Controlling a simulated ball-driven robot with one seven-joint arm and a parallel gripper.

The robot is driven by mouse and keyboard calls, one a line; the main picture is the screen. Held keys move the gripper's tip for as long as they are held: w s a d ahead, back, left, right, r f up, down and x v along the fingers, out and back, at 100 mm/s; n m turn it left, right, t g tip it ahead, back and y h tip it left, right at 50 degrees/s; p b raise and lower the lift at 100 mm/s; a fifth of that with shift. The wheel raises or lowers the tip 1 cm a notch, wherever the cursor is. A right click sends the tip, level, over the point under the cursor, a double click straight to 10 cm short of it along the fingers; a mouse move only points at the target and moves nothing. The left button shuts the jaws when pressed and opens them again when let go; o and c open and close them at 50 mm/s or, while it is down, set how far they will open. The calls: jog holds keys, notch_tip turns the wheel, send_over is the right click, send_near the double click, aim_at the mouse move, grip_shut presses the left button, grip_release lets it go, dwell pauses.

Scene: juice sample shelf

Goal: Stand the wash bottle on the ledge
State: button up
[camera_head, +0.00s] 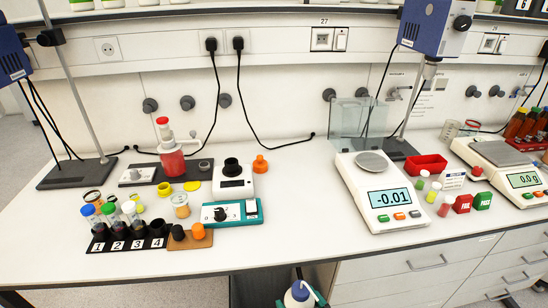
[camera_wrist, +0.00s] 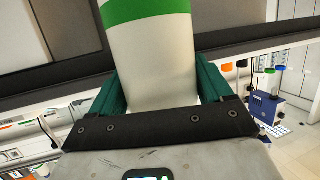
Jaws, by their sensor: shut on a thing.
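The wash bottle (camera_head: 299,291), white with a blue top and a thin pale spout, shows at the bottom edge of the head view, in front of the bench's drawer fronts. In the wrist view its pale body (camera_wrist: 150,55) with a green band stands between the teal fingers. My gripper (camera_wrist: 157,82) is shut on the bottle's body. The bottle's top is out of the wrist view, and its base is hidden in the head view. A pale ledge (camera_head: 270,14) runs along the wall above the bench, with bottles near its ends.
The white bench (camera_head: 300,230) holds a numbered vial rack (camera_head: 128,243), a red bottle (camera_head: 171,160), a teal device (camera_head: 231,213) and two balances (camera_head: 380,195). Stands with blue units (camera_head: 424,25) rise at both sides. Two black cables hang from wall sockets. The bench's middle is mostly clear.

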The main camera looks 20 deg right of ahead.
jog(key=s+d+f+m+h, duration=0.1)
jog(key=s+d+f+h, duration=0.1)
jog(key=s+d+f, duration=0.1)
jog(key=shift+d+f+m, duration=0.4)
jog(key=shift+d+f, duration=0.1)
jog(key=shift+f, duration=0.1)
